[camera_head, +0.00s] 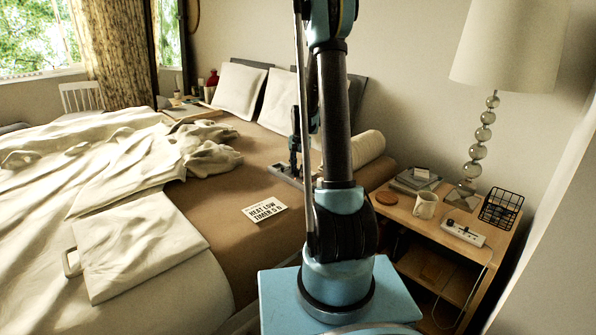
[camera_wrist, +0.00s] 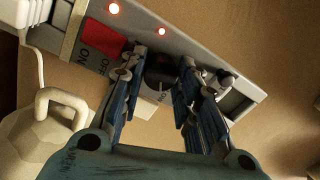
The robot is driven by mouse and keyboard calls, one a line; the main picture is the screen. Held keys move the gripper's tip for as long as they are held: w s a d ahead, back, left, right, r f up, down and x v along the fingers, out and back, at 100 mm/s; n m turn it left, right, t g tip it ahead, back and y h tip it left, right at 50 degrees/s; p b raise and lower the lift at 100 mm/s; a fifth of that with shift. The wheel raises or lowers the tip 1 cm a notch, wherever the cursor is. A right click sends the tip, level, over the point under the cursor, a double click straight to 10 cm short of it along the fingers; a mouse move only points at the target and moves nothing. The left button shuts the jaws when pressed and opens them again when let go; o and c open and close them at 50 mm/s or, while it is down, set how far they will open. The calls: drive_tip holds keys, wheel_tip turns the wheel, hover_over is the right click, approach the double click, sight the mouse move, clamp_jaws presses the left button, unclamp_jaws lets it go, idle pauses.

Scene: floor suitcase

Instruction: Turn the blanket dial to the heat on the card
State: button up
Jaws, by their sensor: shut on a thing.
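A white card (camera_head: 265,207) lies on the brown sheet and reads HEAT LOW and TIMER, with a last line part too small to read surely. The grey control panel (camera_head: 278,168) lies on the bed near the pillows; it also shows in the wrist view (camera_wrist: 195,52). My gripper (camera_head: 292,166) is down at the panel. In the wrist view its blue fingers (camera_wrist: 163,62) stand on both sides of a dark round dial (camera_wrist: 158,74) and are shut on it. The dial's pointer and scale are largely hidden.
A cream handled object (camera_wrist: 40,125) is close to my gripper at lower left.

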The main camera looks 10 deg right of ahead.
drive_tip(key=shift+w, duration=0.1)
drive_tip(key=o, duration=1.1)
